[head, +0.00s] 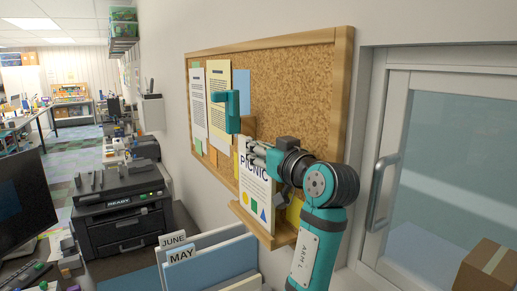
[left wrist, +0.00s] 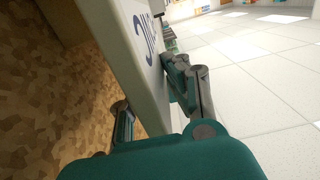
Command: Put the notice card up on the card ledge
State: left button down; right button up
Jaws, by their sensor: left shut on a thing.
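The notice card (head: 257,186) is white, with PICNIC and coloured shapes on it. It stands nearly upright in front of the cork board. My left gripper (head: 256,151) is shut on its upper part. In the left wrist view the card (left wrist: 138,55) runs between the two fingers of my gripper (left wrist: 155,103). The wooden card ledge (head: 281,239) juts out below the board. The card's lower edge is at the ledge, but I cannot tell whether it rests on it. My right gripper is not in view.
The cork board (head: 293,88) carries several papers on its left. A teal angular piece (head: 232,112) shows before it. Below are file folders (head: 212,258) marked JUNE and MAY, and a black printer (head: 122,208). A window (head: 450,140) with a handle is at right.

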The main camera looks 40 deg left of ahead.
pick_arm(q)
jog(key=shift+f, duration=0.3)
jog(key=c, duration=1)
grip_release()
jog(key=shift+o, duration=0.2)
jog(key=shift+d, duration=0.1)
jog(key=v, duration=1.2)
jog(key=shift+r, duration=0.1)
